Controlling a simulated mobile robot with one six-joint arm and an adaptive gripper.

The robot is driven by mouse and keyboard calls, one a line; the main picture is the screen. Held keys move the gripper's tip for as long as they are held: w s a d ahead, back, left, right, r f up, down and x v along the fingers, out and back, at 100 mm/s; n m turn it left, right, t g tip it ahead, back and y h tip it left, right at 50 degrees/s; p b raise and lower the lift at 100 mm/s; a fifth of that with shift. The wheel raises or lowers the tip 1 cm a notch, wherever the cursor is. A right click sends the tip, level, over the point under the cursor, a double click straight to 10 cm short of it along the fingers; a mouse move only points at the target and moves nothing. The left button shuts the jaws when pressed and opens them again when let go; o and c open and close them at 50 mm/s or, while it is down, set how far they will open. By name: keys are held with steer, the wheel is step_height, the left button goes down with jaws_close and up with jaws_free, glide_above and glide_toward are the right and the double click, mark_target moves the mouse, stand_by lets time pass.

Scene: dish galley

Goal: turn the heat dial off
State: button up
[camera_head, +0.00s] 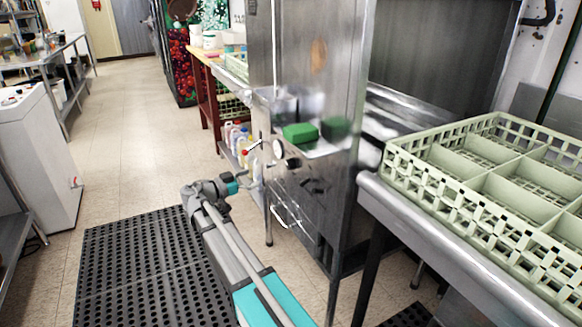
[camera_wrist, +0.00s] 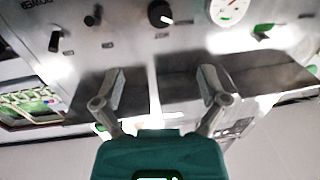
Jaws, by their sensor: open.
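A round black dial (camera_wrist: 160,13) with a white pointer mark sits on the steel panel, at the top middle of the wrist view. It also shows as a small dark knob (camera_head: 292,163) on the machine front in the head view. Its label is too blurred to read, so I cannot confirm that it is the heat dial. My gripper (camera_wrist: 163,85) is open and empty, its two fingers apart. The dial lies beyond the fingertips, roughly centred between them, and is not touched. In the head view my gripper (camera_head: 253,182) is left of the panel and lower than the dial.
A white gauge (camera_wrist: 228,10) is beside the dial, and a dark switch (camera_wrist: 55,38) sits farther left on the panel. A green sponge (camera_head: 300,133) lies on the machine ledge. A pale green rack (camera_head: 400,165) stands right. Bottles (camera_head: 237,140) stand behind my gripper.

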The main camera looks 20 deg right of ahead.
mark_target(288, 166)
steer(key=shift+d, duration=0.1)
steer(key=d, duration=0.4)
steer(key=w+d, duration=0.1)
steer(key=d, duration=0.4)
steer(key=w+d, duration=0.1)
steer(key=d, duration=0.3)
steer(key=shift+d, duration=0.25)
